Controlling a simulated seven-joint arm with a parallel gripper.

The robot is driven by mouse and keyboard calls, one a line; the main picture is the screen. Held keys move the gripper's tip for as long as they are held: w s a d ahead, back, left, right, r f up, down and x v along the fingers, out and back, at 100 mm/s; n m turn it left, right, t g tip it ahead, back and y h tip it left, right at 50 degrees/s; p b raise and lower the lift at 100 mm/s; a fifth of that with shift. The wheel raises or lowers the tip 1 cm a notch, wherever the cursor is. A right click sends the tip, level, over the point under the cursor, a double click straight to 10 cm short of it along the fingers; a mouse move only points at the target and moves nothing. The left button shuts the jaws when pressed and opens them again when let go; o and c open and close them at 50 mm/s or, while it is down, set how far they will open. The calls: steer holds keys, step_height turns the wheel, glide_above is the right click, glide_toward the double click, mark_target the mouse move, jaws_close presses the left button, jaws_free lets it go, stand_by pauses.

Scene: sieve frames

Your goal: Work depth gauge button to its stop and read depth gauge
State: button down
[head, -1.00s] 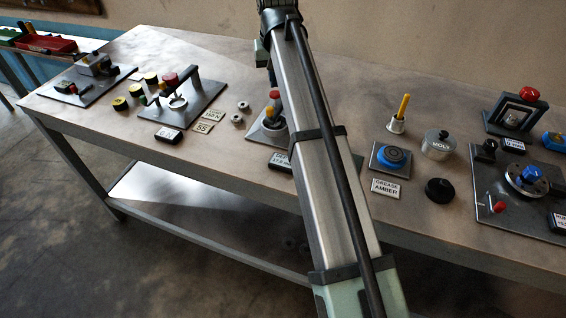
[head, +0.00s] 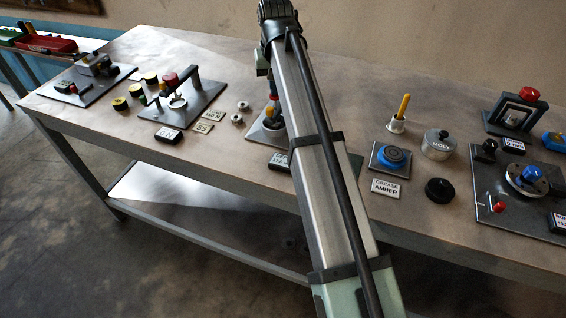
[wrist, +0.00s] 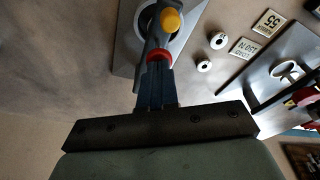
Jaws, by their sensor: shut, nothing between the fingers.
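The depth gauge appears to be the device on a square grey plate (head: 262,138), partly hidden behind my arm in the head view. It has a grey upright body with a red part (head: 273,97) on top. In the wrist view its plate (wrist: 128,45), a red ring or cap (wrist: 159,54) and a yellow knob (wrist: 171,20) show. My gripper (wrist: 157,72) is shut and empty, with its dark fingertips at the red part. They look to be touching it or very close; I cannot tell how far it is pressed. A dark readout (head: 279,161) stands in front, half covered and unreadable.
Two metal rings (head: 240,112) and label cards (head: 204,127) lie left of the gauge. A plate with a black handle (head: 188,100) stands beyond them. A blue round device (head: 393,156) sits right of my arm. The bench's front strip is mostly clear.

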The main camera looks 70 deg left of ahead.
steer(key=shift+f, duration=0.55)
stand_by(0.4)
steer(key=shift+r, duration=1.55)
steer(key=shift+r, duration=1.5)
